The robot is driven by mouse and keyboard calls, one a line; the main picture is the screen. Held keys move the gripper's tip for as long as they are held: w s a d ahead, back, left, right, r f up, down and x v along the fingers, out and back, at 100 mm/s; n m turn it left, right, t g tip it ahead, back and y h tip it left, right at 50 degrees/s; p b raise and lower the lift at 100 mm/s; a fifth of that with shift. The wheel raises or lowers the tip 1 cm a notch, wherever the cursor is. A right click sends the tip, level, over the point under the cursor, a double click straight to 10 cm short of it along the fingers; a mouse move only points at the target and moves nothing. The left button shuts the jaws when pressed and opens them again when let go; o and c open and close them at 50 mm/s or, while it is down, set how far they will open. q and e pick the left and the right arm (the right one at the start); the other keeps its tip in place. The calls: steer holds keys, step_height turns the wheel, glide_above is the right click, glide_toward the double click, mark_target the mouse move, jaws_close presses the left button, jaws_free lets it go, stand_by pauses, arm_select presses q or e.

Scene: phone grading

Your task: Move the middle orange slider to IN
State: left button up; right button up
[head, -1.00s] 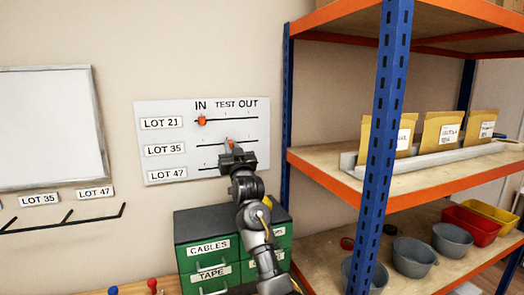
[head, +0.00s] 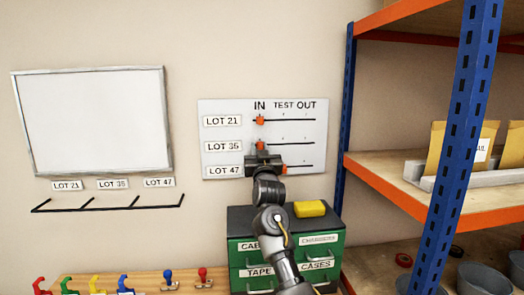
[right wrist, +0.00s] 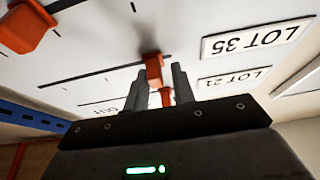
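The white slider board (head: 222,104) hangs on the wall with three rows. The middle orange slider (head: 260,146), in the LOT 35 row, stands below the IN label, in line with the top orange slider (head: 260,120). The bottom orange slider (head: 284,170) is farther right, around TEST. My right gripper (head: 263,158) is at the board just below the middle slider. In the right wrist view its fingers (right wrist: 157,84) are apart, with the middle slider (right wrist: 153,68) between them, close to the left finger with a gap on the right. My left gripper is not in view.
Green drawers (head: 240,255) with a yellow object (head: 310,208) on top stand below the board. A blue and orange shelf (head: 349,110) rises at the right. A whiteboard (head: 90,120) and a hook rail (head: 100,209) are on the wall at left.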

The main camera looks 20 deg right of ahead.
steer(key=shift+o, duration=0.9)
steer(key=shift+w+a, duration=0.1)
steer(key=b+v, duration=0.4)
steer(key=v, duration=0.7)
steer(key=shift+b, duration=0.35)
steer(key=shift+r, duration=0.1)
